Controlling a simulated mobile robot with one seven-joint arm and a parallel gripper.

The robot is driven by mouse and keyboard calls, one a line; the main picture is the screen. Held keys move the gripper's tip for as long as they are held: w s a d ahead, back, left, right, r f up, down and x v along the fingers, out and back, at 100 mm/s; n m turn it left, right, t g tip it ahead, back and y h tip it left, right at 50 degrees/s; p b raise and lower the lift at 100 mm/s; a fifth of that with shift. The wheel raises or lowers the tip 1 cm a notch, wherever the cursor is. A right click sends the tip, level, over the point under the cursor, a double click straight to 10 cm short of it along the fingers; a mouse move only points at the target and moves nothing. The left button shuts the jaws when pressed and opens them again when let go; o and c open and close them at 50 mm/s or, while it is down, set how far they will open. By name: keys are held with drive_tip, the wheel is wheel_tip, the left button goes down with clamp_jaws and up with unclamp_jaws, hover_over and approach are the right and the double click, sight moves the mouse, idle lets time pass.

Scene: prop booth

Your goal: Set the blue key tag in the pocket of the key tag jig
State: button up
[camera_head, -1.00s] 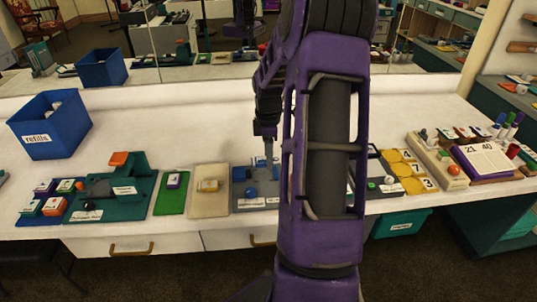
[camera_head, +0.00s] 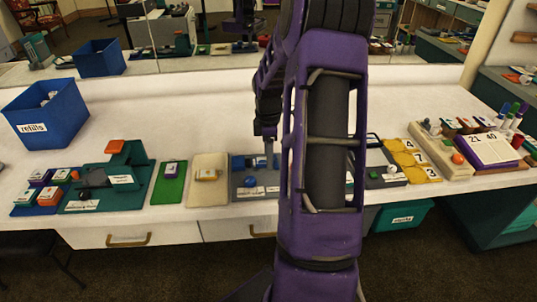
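A grey board (camera_head: 236,194) with blue parts and white labels lies on the bench just left of my arm, which hides its right side. A round blue piece (camera_head: 250,181) is on it, and a blue block (camera_head: 239,163) is at its back. The labels are too small to read, so I cannot tell whether this is the key tag jig. I cannot pick out the blue key tag or the pocket for certain. My gripper (camera_head: 269,155) points down at the back right part of this board. Its fingers are too small to show whether they are open or hold anything.
Left of the board are a beige board (camera_head: 209,190) with a yellow piece, a green mat (camera_head: 167,192) and a dark green stepped fixture (camera_head: 132,181). A blue refills bin (camera_head: 50,119) stands far left. Yellow numbered tiles (camera_head: 412,160) lie right.

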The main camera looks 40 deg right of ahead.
drive_tip(key=o, duration=0.3)
drive_tip(key=shift+o, duration=0.2)
wheel_tip(320, 180, up, 17)
drive_tip(key=p, duration=0.3)
drive_tip(key=shift+r, duration=0.2)
